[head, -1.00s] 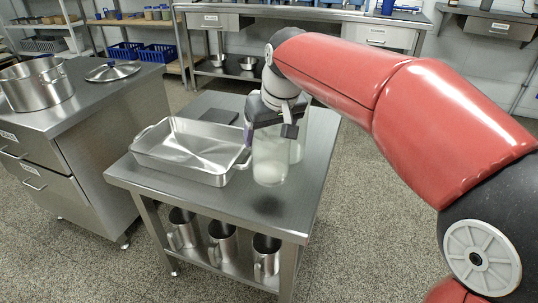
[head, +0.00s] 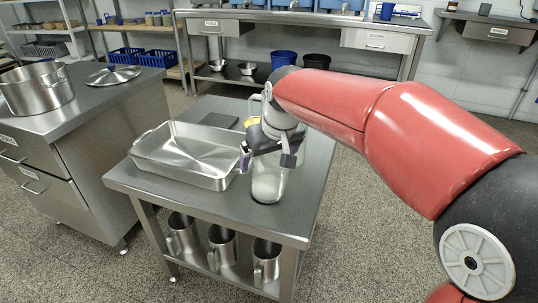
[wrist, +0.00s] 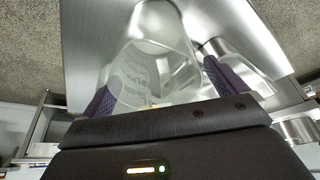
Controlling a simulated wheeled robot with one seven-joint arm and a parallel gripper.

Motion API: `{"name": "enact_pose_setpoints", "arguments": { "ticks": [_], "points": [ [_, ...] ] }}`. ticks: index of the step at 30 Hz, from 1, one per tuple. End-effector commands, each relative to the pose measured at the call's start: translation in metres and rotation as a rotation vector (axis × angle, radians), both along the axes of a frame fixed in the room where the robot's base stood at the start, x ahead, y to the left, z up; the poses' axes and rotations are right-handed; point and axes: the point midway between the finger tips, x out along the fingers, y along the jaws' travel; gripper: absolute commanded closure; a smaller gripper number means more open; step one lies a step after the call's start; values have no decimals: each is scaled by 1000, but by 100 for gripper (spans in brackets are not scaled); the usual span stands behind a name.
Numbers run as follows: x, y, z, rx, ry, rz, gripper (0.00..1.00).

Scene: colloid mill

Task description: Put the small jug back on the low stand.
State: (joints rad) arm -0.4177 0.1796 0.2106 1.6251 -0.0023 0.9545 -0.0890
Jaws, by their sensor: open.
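A clear jug with faint graduation marks (head: 268,185) stands upright on the steel table (head: 235,215), right of the shallow tray. My gripper (head: 272,158) is at the jug's upper part, from above. In the wrist view the clear jug (wrist: 150,65) lies between two spread purple fingers (wrist: 162,90). The jaws are open; I cannot tell whether either finger touches the jug. Part of another clear vessel (head: 254,104) shows behind my wrist, mostly hidden. I cannot tell for certain which thing is the low stand.
A shallow steel tray (head: 150,152) fills the table's left part, with a dark flat square (head: 218,120) behind it. Several steel jugs (head: 222,245) stand on the lower shelf. A drawer cabinet with a pot (head: 38,92) is on the left. The table's front right is clear.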

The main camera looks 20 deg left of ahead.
Motion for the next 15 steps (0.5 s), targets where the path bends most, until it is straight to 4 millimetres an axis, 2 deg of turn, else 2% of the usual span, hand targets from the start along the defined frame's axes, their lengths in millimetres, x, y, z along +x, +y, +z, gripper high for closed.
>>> {"name": "enact_pose_setpoints", "arguments": {
  "ticks": [5,8,15],
  "points": [
    [0,-1,4,2,-4,0,3],
    [-2,-3,14,4,-7,0,3],
    [-17,-15,60,5,-9,-1,3]
  ]
}}
